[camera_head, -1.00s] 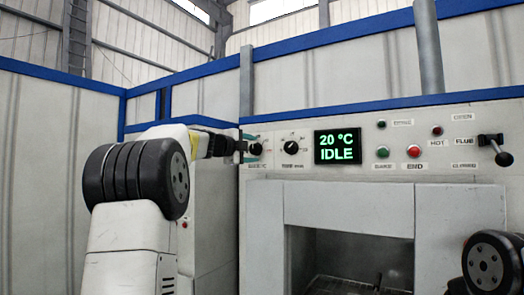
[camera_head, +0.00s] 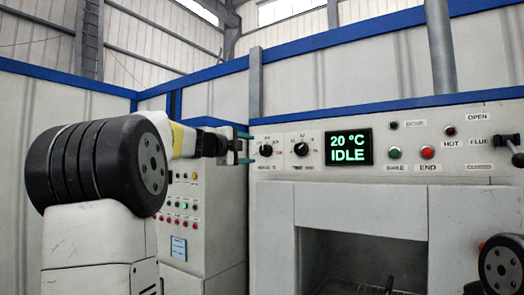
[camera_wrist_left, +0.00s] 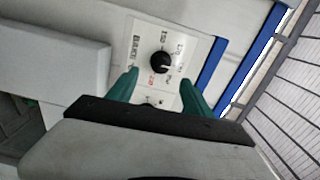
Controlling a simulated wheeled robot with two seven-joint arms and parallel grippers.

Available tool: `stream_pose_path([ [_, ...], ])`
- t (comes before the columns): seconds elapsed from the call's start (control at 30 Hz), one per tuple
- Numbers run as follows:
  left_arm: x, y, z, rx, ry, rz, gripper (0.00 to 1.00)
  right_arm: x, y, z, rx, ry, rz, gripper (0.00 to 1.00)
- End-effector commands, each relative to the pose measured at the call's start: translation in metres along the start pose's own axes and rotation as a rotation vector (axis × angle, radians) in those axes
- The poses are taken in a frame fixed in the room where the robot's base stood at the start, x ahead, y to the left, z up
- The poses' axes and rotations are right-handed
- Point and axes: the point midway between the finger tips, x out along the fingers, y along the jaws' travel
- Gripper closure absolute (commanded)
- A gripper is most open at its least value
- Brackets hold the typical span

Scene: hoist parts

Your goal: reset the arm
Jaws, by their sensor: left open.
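My left gripper (camera_head: 245,147) is open and empty, with its teal fingers just left of the temperature knob (camera_head: 266,150) on the oven panel. In the left wrist view the left gripper (camera_wrist_left: 158,93) has its two fingers spread. A black knob (camera_wrist_left: 162,62) on a white dial plate shows beyond the fingertips, between them and apart from them. My left arm (camera_head: 105,165) reaches in from the left. Part of my right arm (camera_head: 500,265) shows at the lower right, but its gripper is out of view.
The oven panel has a second knob (camera_head: 301,149), a display (camera_head: 349,147) reading 20 °C IDLE, a green button (camera_head: 394,153), a red button (camera_head: 428,152) and a flue lever (camera_head: 507,141). The oven opening (camera_head: 350,262) is below. A cabinet with buttons (camera_head: 185,205) stands behind my left arm.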

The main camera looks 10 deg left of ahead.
Motion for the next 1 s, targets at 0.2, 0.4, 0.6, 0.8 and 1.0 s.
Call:
stream_pose_path([
  [0.2,0.000,0.000,0.000,0.000,0.000,0.000,0.41,0.000,0.000,0.000,0.000,0.000,0.000,1.00],
  [0.4,-0.001,-0.002,-0.001,-0.010,-0.004,-0.007,0.41,0.000,0.000,0.000,0.000,0.000,0.000,1.00],
  [0.6,-0.030,-0.016,0.001,-0.238,-0.120,-0.129,0.41,0.000,0.000,0.000,0.000,0.000,0.000,1.00],
  [0.8,-0.098,0.044,0.004,-0.736,-0.389,-0.166,0.41,0.000,0.000,0.000,0.000,0.000,0.000,1.00],
  [1.0,-0.167,0.174,-0.039,-1.162,-0.635,0.033,0.41,0.000,0.000,0.000,0.000,0.000,0.000,1.00],
])
